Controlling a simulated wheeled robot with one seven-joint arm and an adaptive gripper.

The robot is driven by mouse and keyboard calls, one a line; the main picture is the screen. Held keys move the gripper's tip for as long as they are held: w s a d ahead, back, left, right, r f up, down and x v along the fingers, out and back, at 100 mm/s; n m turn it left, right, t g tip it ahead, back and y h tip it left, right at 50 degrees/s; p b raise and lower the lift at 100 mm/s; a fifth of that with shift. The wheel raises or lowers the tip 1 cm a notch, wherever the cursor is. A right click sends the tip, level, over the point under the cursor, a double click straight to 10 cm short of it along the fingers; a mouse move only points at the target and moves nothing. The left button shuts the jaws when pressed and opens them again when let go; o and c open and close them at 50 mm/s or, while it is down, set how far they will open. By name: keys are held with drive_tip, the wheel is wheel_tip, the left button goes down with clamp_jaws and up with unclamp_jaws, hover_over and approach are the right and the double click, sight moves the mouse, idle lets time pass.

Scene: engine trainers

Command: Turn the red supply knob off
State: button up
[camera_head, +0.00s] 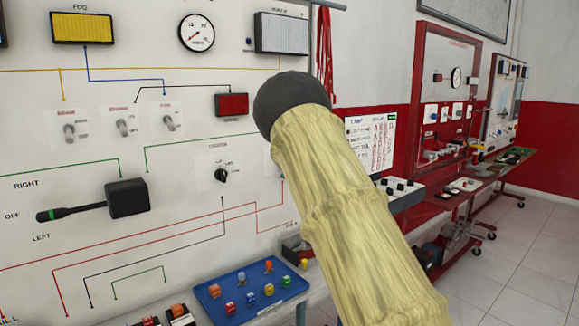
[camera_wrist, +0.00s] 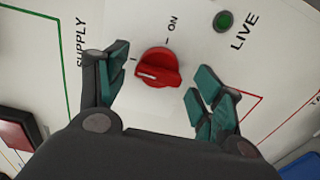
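The red supply knob (camera_wrist: 157,68) shows in the wrist view on a white panel plate, with the word SUPPLY to its left and ON at its upper right. A white mark on the knob's face points to the left side. My gripper (camera_wrist: 158,88) is open, with one teal-padded finger on each side of the knob and gaps between pads and knob. In the head view my arm (camera_head: 345,195) in its pale yellow sleeve covers the knob, and the gripper's fingers are hidden there.
A green LIVE lamp (camera_wrist: 223,20) is close to the knob's upper right. The panel (camera_head: 75,165) also carries toggle switches, a black lever (camera_head: 125,198) and a small black rotary knob (camera_head: 221,175). A blue tray (camera_head: 235,300) with several small parts is below. Other trainer benches (camera_head: 460,190) stand at right.

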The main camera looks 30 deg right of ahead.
drive_tip(key=shift+s, duration=0.15)
drive_tip(key=s+d, duration=0.1)
drive_tip(key=s, duration=1)
drive_tip(key=shift+s, duration=0.35)
drive_tip(key=shift+a+f, duration=0.1)
